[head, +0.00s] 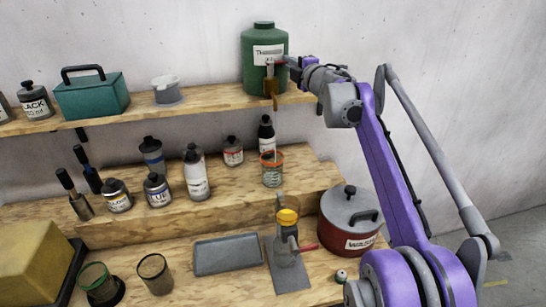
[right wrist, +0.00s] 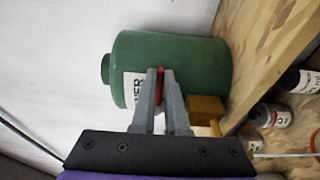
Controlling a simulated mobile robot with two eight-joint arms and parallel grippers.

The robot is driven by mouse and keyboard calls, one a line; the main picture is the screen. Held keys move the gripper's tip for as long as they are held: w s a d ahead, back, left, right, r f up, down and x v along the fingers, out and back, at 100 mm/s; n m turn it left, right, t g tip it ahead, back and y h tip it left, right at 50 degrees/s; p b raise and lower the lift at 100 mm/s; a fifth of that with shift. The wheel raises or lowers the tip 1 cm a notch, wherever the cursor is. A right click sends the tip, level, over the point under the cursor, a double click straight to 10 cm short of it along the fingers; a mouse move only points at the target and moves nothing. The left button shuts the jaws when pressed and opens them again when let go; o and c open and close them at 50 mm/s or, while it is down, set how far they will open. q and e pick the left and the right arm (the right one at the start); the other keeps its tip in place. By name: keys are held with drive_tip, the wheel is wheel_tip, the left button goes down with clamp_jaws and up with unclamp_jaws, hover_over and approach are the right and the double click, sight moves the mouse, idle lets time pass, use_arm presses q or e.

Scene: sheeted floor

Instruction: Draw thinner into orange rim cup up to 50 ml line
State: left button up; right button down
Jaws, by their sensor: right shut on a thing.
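The green thinner container (head: 264,42) stands on the top shelf, with a white label and a brass-coloured tap (head: 271,87) at its front. The wrist view also shows the container (right wrist: 190,65). My right gripper (head: 287,62) is at the tap. In the right wrist view its fingers (right wrist: 160,88) are shut on a thin red tap handle (right wrist: 160,82). The orange rim cup (head: 272,170) stands upright on the middle step, below the tap. My left gripper is out of view.
A dark bottle (head: 266,133) stands close behind the cup, with several paint bottles to its left. A grey beaker (head: 166,90) and teal box (head: 92,95) share the top shelf.

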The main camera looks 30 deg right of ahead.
drive_tip(key=shift+s+a+r+m+h, duration=0.1)
drive_tip(key=shift+s+a+m+h, duration=0.1)
drive_tip(key=shift+a+m+h, duration=0.35)
drive_tip(key=shift+d, duration=0.15)
